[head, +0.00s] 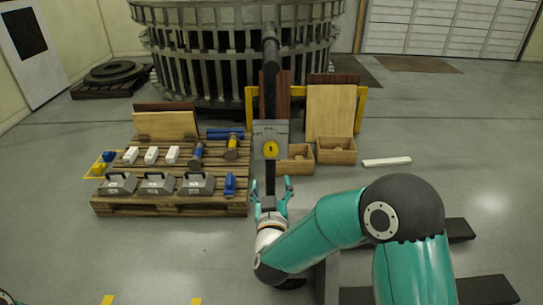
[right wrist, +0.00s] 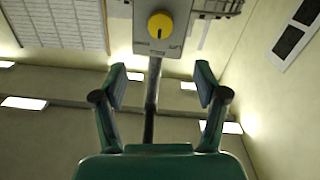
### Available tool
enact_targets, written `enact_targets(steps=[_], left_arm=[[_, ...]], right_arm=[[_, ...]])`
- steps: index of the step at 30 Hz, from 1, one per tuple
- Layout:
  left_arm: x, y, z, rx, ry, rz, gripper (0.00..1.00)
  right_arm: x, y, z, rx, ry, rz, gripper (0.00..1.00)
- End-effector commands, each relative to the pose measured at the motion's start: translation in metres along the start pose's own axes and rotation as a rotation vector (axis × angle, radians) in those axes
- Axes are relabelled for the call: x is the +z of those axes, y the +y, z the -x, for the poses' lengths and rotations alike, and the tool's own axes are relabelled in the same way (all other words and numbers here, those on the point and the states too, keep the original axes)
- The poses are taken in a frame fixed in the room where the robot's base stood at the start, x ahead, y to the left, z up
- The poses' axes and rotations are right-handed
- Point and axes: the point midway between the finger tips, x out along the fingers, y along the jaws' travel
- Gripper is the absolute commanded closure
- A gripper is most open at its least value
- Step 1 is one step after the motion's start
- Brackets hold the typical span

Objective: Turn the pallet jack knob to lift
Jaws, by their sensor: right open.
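The pallet jack knob (head: 270,149) is a round yellow dial with a dark mark, on a grey plate (head: 262,132) fixed to a dark upright handle (head: 270,75). In the right wrist view the yellow knob (right wrist: 160,25) shows at the top centre, beyond the fingertips. My right gripper (head: 271,185) is open and empty, below the knob and apart from it. In the right wrist view its two fingers (right wrist: 160,85) stand wide apart, with the dark handle shaft (right wrist: 152,100) showing between them farther off. My left gripper is not in view.
A wooden pallet (head: 170,203) at left carries grey weights (head: 157,184), white blocks and blue and yellow tools. Wooden boxes (head: 336,150) and leaning boards (head: 330,108) stand behind the handle. A white bar (head: 386,161) lies on the floor at right. A large slatted grey ring stands behind.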

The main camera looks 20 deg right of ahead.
Motion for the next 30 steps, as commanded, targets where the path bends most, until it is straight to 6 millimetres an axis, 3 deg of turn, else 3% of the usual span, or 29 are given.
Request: enact_targets(steps=[18, 24, 30], left_arm=[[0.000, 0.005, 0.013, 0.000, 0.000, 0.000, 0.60], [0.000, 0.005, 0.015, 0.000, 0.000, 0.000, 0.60], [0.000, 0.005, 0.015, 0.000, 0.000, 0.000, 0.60]], right_arm=[[0.001, -0.001, -0.123, -0.003, -0.002, 0.000, 0.28], [0.001, -0.001, -0.143, -0.004, -0.003, 0.000, 0.28], [0.002, -0.001, -0.148, -0.005, -0.003, 0.000, 0.28]])
